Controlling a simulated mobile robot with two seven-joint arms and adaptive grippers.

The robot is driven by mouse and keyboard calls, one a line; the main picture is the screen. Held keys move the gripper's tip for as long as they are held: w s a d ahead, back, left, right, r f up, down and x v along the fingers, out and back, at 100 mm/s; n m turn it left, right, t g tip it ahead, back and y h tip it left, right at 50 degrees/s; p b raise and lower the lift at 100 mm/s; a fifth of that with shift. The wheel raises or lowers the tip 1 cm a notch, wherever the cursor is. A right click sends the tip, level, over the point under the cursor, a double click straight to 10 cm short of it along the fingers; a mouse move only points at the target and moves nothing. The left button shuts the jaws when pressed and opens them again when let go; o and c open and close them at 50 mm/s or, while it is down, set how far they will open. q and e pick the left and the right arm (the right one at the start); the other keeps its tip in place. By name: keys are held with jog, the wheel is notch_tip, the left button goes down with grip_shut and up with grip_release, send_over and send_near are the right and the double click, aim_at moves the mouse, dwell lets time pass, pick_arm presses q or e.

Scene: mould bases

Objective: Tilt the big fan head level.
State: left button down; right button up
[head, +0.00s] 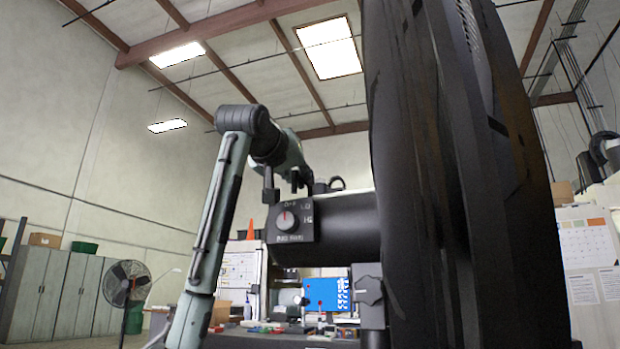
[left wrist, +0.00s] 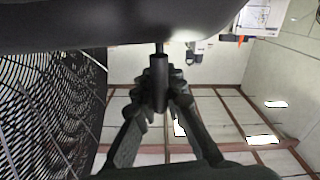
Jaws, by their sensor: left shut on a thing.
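The big fan head (head: 450,180) is a large black round guard seen nearly edge-on, filling the right of the head view. Its black motor housing (head: 345,228) extends left, with a dial panel (head: 291,222) on its end. I cannot tell its exact tilt. A dark knob (head: 369,290) sits on the bracket below. My left gripper (head: 283,184) is at the top of the housing's left end. In the left wrist view, its fingers (left wrist: 158,100) are shut on a dark cylindrical pin (left wrist: 159,75) whose thin stem meets the housing (left wrist: 110,25). The guard grille also shows there (left wrist: 45,110). My right gripper is not visible.
A smaller pedestal fan (head: 126,283) stands at the far left before grey cabinets (head: 75,290). A cluttered bench with a blue panel (head: 328,294) is behind the housing. Open air surrounds my left arm above and to the left.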

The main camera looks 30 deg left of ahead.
pick_arm(q)
jog(key=c, duration=1.6)
grip_release()
jog(key=shift+d, duration=0.1)
jog(key=v, duration=1.2)
jog(key=shift+r, duration=0.1)
